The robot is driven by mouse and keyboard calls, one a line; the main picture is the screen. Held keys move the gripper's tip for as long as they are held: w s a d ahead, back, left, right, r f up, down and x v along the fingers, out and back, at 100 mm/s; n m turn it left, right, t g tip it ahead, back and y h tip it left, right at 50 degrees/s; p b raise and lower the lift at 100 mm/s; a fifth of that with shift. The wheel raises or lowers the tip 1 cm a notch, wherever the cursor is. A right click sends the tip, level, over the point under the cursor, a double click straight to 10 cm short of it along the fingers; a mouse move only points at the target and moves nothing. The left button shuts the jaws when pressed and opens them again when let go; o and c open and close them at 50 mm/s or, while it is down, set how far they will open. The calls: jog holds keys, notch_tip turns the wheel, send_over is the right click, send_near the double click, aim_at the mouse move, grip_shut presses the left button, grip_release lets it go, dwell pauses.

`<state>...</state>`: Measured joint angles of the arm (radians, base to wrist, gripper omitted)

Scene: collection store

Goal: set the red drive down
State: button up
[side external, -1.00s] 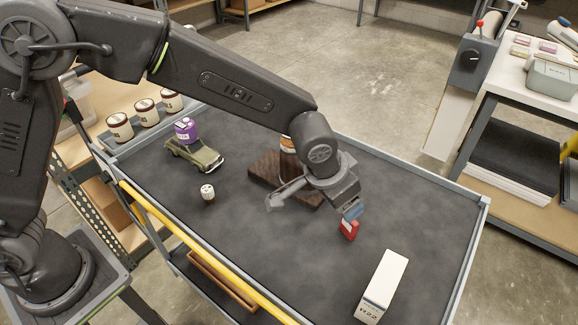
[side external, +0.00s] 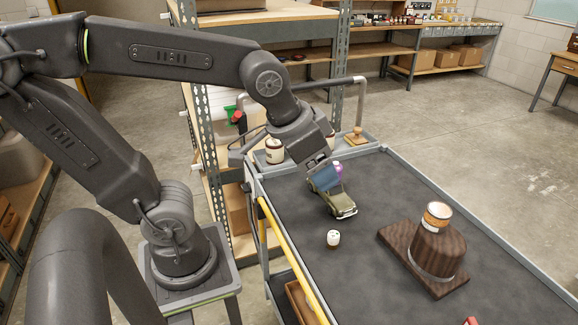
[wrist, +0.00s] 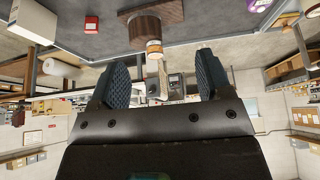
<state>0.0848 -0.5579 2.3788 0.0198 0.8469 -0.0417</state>
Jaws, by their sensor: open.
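The red drive (wrist: 91,24) stands on the cart's dark top (wrist: 100,44), between the white box and the wooden block in the wrist view. Only its tip (side external: 470,321) shows at the bottom edge of the side view. My gripper (side external: 324,184) is well away from it, at the other end of the cart, close to the green toy car (side external: 340,204). In the wrist view my gripper (wrist: 163,78) is open, with nothing between its blue fingers.
A purple jar (side external: 335,168) is partly hidden behind my gripper. A wooden block (side external: 437,255) carries an orange-banded jar (side external: 437,214). A white box (wrist: 30,28) stands beyond the drive.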

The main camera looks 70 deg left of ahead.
jog(key=shift+n, duration=0.3)
jog(key=s, duration=0.1)
jog(key=s+a, duration=0.1)
jog(key=s+a+f, duration=0.1)
jog(key=s, duration=0.1)
jog(key=shift+s, duration=0.1)
